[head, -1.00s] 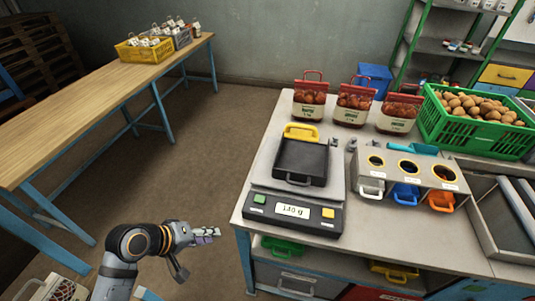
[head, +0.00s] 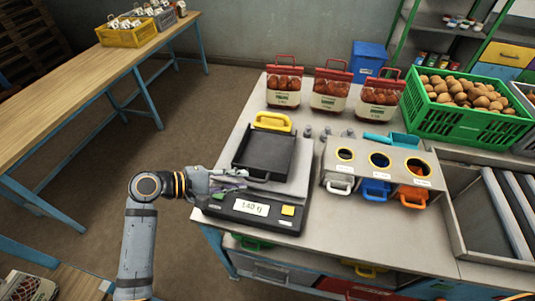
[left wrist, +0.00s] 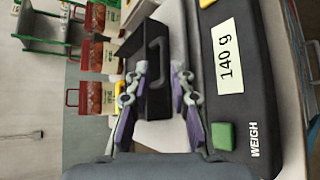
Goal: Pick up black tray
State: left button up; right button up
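The black tray (head: 263,152) sits on the scale (head: 258,207), its front handle facing me. In the left wrist view the tray (left wrist: 152,100) and its dark handle (left wrist: 158,62) show just beyond the fingers. My left gripper (head: 258,178) is at the tray's front edge, above the scale's front panel. In the left wrist view its fingers (left wrist: 159,72) are apart, with the handle seen between their tips. I cannot tell whether they touch it. My right gripper is not in view.
A yellow handle (head: 272,121) stands behind the tray. Right of the scale is a rack (head: 378,172) with three holes and white, blue and orange scoops below. Red-topped sacks (head: 330,88) and a green crate (head: 468,105) of potatoes stand behind. Floor left of the bench is free.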

aim_at(253, 180)
pick_arm(q)
jog(key=shift+s, duration=0.1)
jog(key=shift+a, duration=0.1)
jog(key=p+x, duration=0.2)
jog(key=x, duration=0.2)
jog(key=shift+d+f, duration=0.25)
jog(key=shift+d, duration=0.05)
jog(key=shift+d+f, duration=0.15)
jog(key=shift+d, duration=0.05)
jog(key=shift+a, duration=0.15)
jog(key=c, duration=0.4)
grip_shut()
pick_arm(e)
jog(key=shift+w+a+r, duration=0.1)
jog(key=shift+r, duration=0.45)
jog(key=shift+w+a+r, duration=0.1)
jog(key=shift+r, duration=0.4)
